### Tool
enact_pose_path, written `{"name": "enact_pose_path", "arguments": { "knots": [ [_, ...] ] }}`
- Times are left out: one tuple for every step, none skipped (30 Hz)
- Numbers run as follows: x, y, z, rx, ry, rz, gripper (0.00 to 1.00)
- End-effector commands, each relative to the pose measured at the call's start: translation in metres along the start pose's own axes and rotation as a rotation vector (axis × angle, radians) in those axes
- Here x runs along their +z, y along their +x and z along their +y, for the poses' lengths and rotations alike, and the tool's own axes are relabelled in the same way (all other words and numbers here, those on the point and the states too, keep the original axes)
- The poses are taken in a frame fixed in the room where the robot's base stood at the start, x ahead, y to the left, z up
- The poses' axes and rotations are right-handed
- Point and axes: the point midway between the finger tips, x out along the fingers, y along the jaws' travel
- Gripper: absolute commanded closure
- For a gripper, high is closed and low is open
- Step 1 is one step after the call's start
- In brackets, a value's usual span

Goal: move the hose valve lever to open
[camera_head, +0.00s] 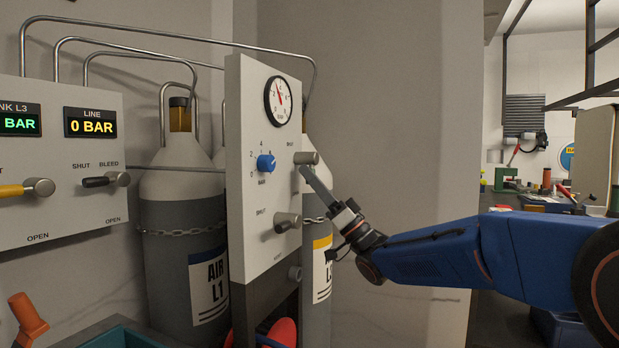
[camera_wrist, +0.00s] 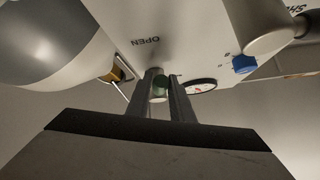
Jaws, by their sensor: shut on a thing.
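My gripper (camera_head: 304,170) reaches up and left to the upper right edge of the tall pale panel (camera_head: 262,110). There its fingertips meet a valve with a grey round hub (camera_head: 306,157). In the wrist view, my gripper (camera_wrist: 165,76) is shut on a dark green grip (camera_wrist: 161,83), which I take as the hose valve lever. The word OPEN is on the panel beside it. The fingers hide most of the lever, so its exact angle cannot be told. A second valve with a grey hub (camera_head: 288,222) sits lower on the panel, near the word SHUT.
A gauge (camera_head: 278,101) and a blue knob (camera_head: 266,162) are on the same panel, close to my fingers. Gas cylinders (camera_head: 183,235) stand behind it. A left panel (camera_head: 65,190) carries displays and levers. The space before the plain wall (camera_head: 400,120) is clear.

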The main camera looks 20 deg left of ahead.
Motion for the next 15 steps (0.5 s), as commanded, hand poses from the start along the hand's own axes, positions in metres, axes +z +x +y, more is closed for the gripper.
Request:
{"name": "enact_pose_path", "arguments": {
  "knots": [
    [-0.001,-0.0005,0.0046,-0.022,-0.026,-0.005,1.0],
    [-0.001,-0.0004,0.0052,-0.037,-0.041,-0.01,1.0],
    [-0.0021,-0.0002,0.006,-0.056,-0.059,-0.014,1.0],
    [-0.0022,-0.0003,0.0071,-0.069,-0.073,-0.019,1.0],
    [-0.0023,-0.0006,0.008,-0.081,-0.086,-0.022,1.0],
    [-0.0026,-0.0004,0.0088,-0.097,-0.1,-0.026,1.0],
    [-0.0029,-0.0001,0.0092,-0.107,-0.111,-0.029,1.0],
    [-0.0032,0.0,0.0095,-0.117,-0.121,-0.031,1.0],
    [-0.0034,0.0,0.0098,-0.13,-0.133,-0.034,1.0],
    [-0.0034,0.0001,0.0102,-0.138,-0.141,-0.037,1.0],
    [-0.0036,0.0002,0.0108,-0.145,-0.148,-0.039,1.0],
    [-0.004,0.0003,0.0115,-0.153,-0.157,-0.041,1.0],
    [-0.0041,0.0004,0.0118,-0.158,-0.162,-0.043,1.0],
    [-0.0042,0.0003,0.0121,-0.163,-0.167,-0.044,1.0],
    [-0.0043,0.0003,0.0122,-0.169,-0.173,-0.046,1.0]
  ]
}}
